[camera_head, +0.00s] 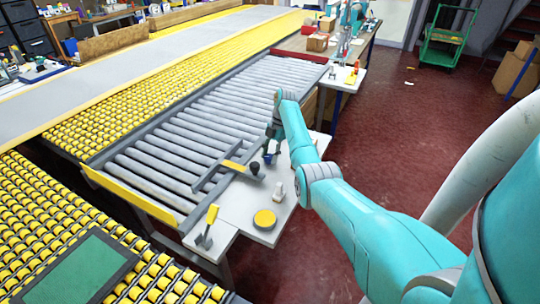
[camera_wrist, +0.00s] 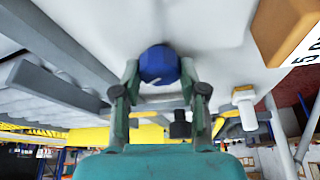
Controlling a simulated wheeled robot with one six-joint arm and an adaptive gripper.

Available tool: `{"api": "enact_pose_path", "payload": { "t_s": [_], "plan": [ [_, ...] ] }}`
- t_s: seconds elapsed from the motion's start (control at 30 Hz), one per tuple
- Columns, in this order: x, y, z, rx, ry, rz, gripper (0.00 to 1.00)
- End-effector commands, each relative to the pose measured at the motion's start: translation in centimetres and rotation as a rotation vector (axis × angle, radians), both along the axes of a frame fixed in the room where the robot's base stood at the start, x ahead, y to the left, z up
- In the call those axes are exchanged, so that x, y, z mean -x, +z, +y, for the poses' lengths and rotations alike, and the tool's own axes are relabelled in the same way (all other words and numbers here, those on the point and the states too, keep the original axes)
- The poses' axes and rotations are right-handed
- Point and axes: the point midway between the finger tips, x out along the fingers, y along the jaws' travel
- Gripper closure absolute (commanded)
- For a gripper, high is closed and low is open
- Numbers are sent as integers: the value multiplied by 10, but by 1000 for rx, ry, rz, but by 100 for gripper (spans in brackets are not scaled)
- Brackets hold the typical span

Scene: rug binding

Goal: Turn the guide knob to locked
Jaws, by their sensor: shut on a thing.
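A blue faceted knob (camera_wrist: 158,62) with a pale line on it stands on a white surface in the wrist view; I take it to be the guide knob. My gripper (camera_wrist: 159,72) has one fingertip on each side of it and is shut on it. In the head view my gripper (camera_head: 270,150) points down over the white side table, and its fingers are small and dark there. The pale line runs roughly across the knob; I cannot read any locked mark.
Beside my gripper are a black knob (camera_head: 255,168) and a yellow bar (camera_head: 233,164) by the grey rollers (camera_head: 165,160). An orange block (camera_wrist: 285,30) is close by.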

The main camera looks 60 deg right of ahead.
Motion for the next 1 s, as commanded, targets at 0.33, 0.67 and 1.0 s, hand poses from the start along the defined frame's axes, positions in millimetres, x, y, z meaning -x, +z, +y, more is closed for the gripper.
{"api": "enact_pose_path", "payload": {
  "t_s": [0.33,0.67,1.0],
  "plan": [
    [0,0,0,1,17,1,93],
    [0,0,0,1,17,1,33],
    [0,0,0,0,-2,0,33]
  ]
}}
